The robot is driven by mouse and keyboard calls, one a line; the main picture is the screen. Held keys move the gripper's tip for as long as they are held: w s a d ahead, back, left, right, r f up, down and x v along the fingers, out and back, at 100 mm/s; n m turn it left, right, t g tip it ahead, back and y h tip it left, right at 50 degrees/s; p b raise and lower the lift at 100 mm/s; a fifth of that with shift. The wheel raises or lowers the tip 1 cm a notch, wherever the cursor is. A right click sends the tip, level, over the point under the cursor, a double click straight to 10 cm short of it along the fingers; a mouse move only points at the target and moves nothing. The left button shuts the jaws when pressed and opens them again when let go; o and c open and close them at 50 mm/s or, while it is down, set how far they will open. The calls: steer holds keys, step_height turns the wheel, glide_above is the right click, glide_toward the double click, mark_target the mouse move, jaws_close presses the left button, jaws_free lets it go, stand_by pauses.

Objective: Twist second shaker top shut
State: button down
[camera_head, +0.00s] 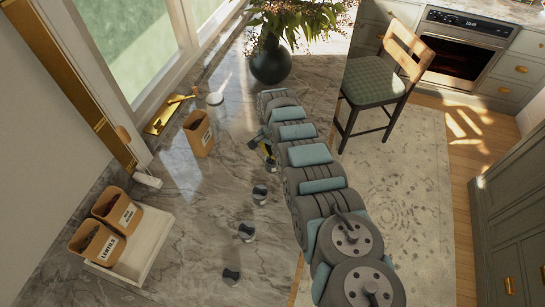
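Several small shakers with dark tops and pale bands stand in a row on the grey marble counter (185,240). The nearest shaker (231,275) is at the bottom of the view, another shaker (246,232) is beyond it, and a third shaker (260,194) is farther up. Another small shaker-like item (271,164) is at the far end, right beside my gripper. My gripper (262,148) is low over the counter at the end of my arm, largely hidden by it. Its fingers are too small to tell whether they are open, shut or touching that item.
A tan container (199,138) and a glass jar (216,104) stand beyond the row, near a gold tray (168,114). A white tray (150,245) with two labelled tan bins is at left. A dark vase (270,64) stands at the back. A chair (372,82) is right.

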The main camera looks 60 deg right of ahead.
steer(key=shift+f, duration=0.4)
stand_by(0.6)
stand_by(0.3)
steer(key=shift+w+r+m, duration=0.1)
steer(key=shift+r+m, duration=0.05)
steer(key=shift+m, duration=0.25)
steer(key=m, duration=0.3)
steer(key=shift+a+f, duration=0.1)
steer(key=shift+f, duration=0.1)
steer(key=shift+m, duration=1)
